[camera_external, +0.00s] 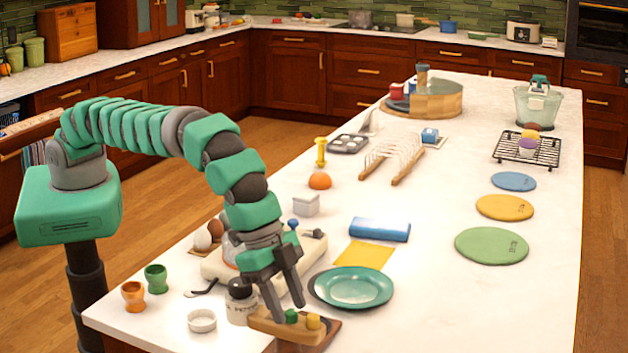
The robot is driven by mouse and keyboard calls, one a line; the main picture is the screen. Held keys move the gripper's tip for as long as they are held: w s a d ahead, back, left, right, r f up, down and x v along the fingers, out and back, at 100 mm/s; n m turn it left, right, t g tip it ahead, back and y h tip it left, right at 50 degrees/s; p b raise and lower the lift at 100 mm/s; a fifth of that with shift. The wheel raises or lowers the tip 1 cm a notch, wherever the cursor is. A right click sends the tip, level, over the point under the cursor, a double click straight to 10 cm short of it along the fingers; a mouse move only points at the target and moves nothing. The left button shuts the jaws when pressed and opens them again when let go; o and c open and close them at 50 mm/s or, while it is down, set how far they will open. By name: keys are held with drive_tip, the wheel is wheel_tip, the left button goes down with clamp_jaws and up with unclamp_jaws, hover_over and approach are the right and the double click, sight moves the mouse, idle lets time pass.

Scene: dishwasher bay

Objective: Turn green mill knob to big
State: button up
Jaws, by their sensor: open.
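A small green knob (291,316) stands on a tan wooden block (265,321) at the near end of the white counter. A yellow knob (314,321) stands just to its right on the same block. My gripper (288,306) points down with its two fingers apart, one on each side of the green knob as seen here. I cannot tell whether the fingers touch it. No size marking for the knob can be read from this view.
A white jar with a dark round top (240,288) stands close left of my gripper. A teal plate (354,286) lies close on the right. The counter's right front is clear.

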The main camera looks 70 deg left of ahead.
drive_tip(key=shift+w+f, duration=0.1)
drive_tip(key=shift+f, duration=0.25)
clamp_jaws()
drive_tip(key=shift+f+n, duration=0.1)
drive_tip(key=shift+n, duration=0.2)
drive_tip(key=shift+d+r+n+y+p, duration=0.1)
drive_tip(key=shift+r+n+y+p, duration=0.2)
drive_tip(key=shift+n+p, duration=0.55)
drive_tip(key=shift+f+n+t+p, duration=0.25)
drive_tip(key=shift+n+t+p, duration=0.15)
drive_tip(key=shift+p, duration=0.45)
